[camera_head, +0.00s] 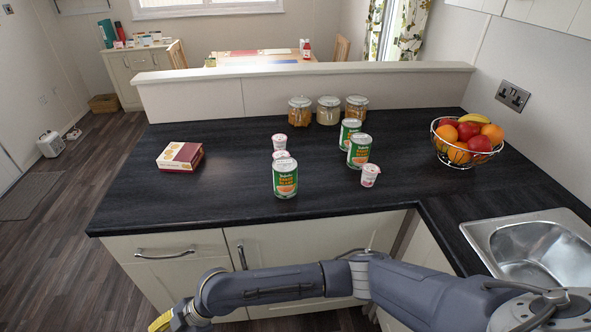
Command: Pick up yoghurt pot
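A small white and pink yoghurt pot (370,177) stands on the dark worktop (230,200) near its front edge, just right of the cans. Another yoghurt pot (279,144) stands farther back, left of the middle. A third pot (281,155) is mostly hidden behind a green can (285,182). My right arm crosses the bottom of the view in front of the cupboards, below the worktop. It ends at the lower left edge, where its fingers are cut off from view. My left gripper is not in view.
Two more green cans (359,153) (349,136) stand behind the right pot. Several glass jars (328,110) line the back ledge. A red and cream box (180,157) lies left, a fruit bowl (466,158) and sink (540,250) are right. The left front worktop is clear.

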